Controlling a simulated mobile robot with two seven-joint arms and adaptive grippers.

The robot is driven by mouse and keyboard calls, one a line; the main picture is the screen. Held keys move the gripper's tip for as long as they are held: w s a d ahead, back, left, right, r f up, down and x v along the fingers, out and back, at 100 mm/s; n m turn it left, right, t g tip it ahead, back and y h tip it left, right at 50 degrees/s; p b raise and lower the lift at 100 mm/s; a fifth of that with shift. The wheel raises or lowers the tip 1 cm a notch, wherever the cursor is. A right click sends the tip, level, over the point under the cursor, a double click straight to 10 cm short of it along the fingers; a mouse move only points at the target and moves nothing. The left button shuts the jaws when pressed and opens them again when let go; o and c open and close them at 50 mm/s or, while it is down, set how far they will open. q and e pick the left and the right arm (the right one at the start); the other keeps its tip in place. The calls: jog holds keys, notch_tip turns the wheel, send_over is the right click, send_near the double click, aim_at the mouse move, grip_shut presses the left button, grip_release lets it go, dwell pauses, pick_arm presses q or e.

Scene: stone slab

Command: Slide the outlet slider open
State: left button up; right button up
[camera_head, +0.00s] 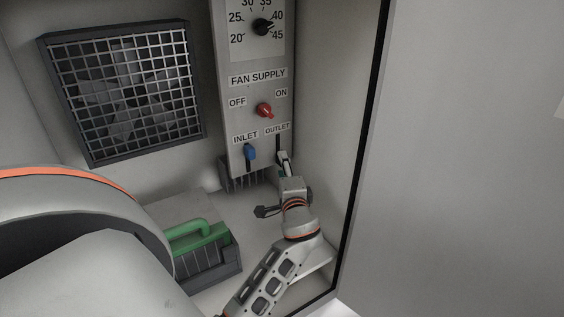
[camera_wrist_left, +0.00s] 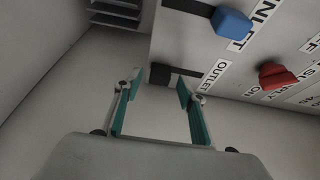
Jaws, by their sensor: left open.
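The outlet slider (camera_wrist_left: 160,73) shows in the left wrist view as a dark block at one end of a dark slot beside the OUTLET label. In the head view the upper part of its slot (camera_head: 278,142) shows under the label; my gripper hides the rest. My left gripper (camera_head: 283,160) is open at the lower right of the control panel (camera_head: 239,130). In the left wrist view its two teal-sided fingers (camera_wrist_left: 156,92) are spread, with the slider block seen between the tips. I cannot tell whether a finger touches it. My right gripper is not in view.
The blue inlet slider (camera_head: 250,152) sits left of the outlet slot. A red fan supply switch (camera_head: 264,110) and a black dial (camera_head: 262,27) are above. A caged fan (camera_head: 125,90) is at left. A green-handled box (camera_head: 205,240) stands below. A cabinet wall is close on the right.

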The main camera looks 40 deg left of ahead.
pick_arm(q)
jog(key=shift+x, duration=1.15)
grip_shut()
